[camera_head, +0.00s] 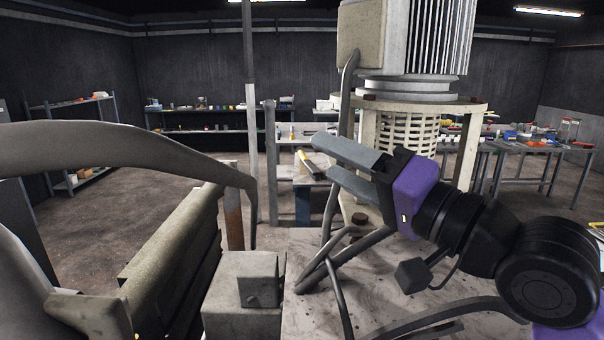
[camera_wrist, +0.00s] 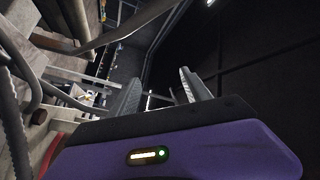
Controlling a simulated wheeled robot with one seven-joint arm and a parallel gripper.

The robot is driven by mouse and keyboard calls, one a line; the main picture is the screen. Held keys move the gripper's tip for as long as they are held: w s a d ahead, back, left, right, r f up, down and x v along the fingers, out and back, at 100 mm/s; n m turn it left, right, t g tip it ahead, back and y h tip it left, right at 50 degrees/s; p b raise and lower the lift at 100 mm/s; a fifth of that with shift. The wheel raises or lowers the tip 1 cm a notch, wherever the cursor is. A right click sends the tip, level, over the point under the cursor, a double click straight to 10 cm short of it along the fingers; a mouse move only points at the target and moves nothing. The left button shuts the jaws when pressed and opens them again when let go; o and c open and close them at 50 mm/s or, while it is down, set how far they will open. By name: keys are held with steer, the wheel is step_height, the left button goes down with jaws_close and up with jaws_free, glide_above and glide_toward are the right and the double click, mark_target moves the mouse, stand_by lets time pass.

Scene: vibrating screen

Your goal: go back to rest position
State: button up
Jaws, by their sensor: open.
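My gripper (camera_head: 345,155) is raised in the middle of the head view, in front of the big machine. Its two grey fingers point up and to the left, with a purple body behind them. In the wrist view my gripper (camera_wrist: 160,92) shows two fingers standing apart with nothing between them. It is open and empty. The fingers appear clear of the machine parts around them, though the exact gap is hard to judge.
A vertical motor (camera_head: 440,40) on a round flanged frame stands behind my gripper. Cables and a pipe (camera_head: 350,110) run close by. A metal block (camera_head: 243,283) sits low in front. A workbench (camera_head: 525,145) with small items is at the right, shelves (camera_head: 85,105) at the back left.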

steer(key=s+d+f+m+t+h+b, duration=0.1)
steer(key=s+d+f+m+t+h, duration=0.2)
steer(key=s+d+f+t+h, duration=0.35)
steer(key=s+d+f+m+t+h, duration=0.3)
steer(key=d+f+h, duration=0.5)
steer(key=f, duration=0.2)
steer(key=s+f+n+g+b, duration=0.1)
steer(key=s+f+n+g, duration=0.3)
steer(key=s+f, duration=0.8)
steer(key=s+f+n+g+b, duration=0.1)
steer(key=s+f+n+g, duration=0.2)
steer(key=s+f, duration=1)
steer(key=s+g, duration=0.1)
steer(key=s, duration=0.4)
steer(key=shift+s+d+f+n+g, duration=0.15)
steer(key=shift+s+d+n+g, duration=0.15)
steer(key=shift+n+g, duration=0.1)
steer(key=shift+y, duration=0.25)
steer(key=shift+o, duration=0.2)
